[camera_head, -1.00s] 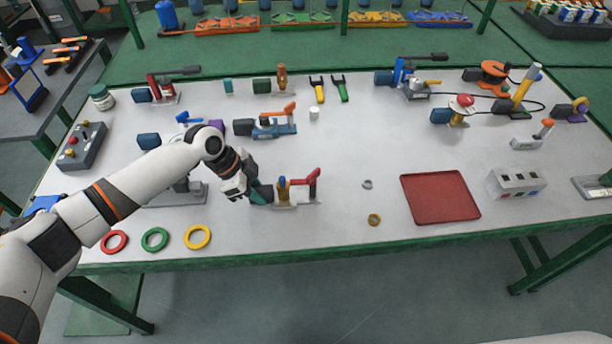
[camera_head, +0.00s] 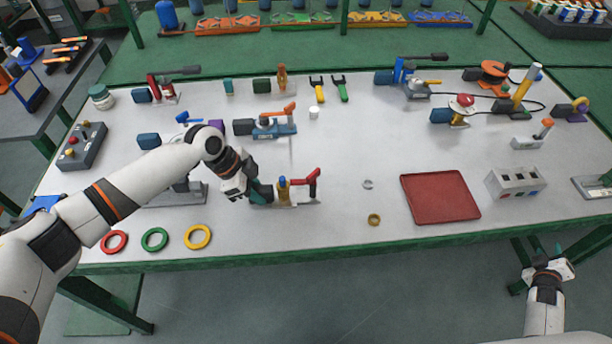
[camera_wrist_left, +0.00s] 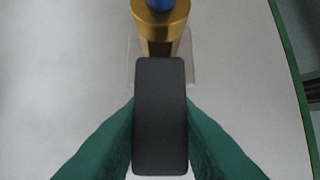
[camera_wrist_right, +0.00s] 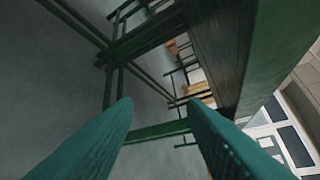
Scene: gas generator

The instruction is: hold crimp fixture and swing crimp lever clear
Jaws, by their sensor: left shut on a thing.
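The crimp fixture (camera_head: 284,193) stands near the table's front edge, with a brass post, a blue top and a red lever (camera_head: 313,183) raised on its right side. My left gripper (camera_head: 262,192) is shut on the fixture's dark block at its left end. In the left wrist view the block (camera_wrist_left: 160,115) sits between the green fingers, with the brass post (camera_wrist_left: 160,35) beyond it; the lever is not seen there. My right gripper (camera_head: 549,258) is off the table at the lower right. In the right wrist view its fingers (camera_wrist_right: 158,105) are apart and empty.
A red tray (camera_head: 440,198) lies to the right of the fixture, with a grey ring (camera_head: 368,184) and a brass ring (camera_head: 374,220) between them. Red, green and yellow rings lie front left. The table's green front edge (camera_head: 400,238) lies between my right gripper and the fixture.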

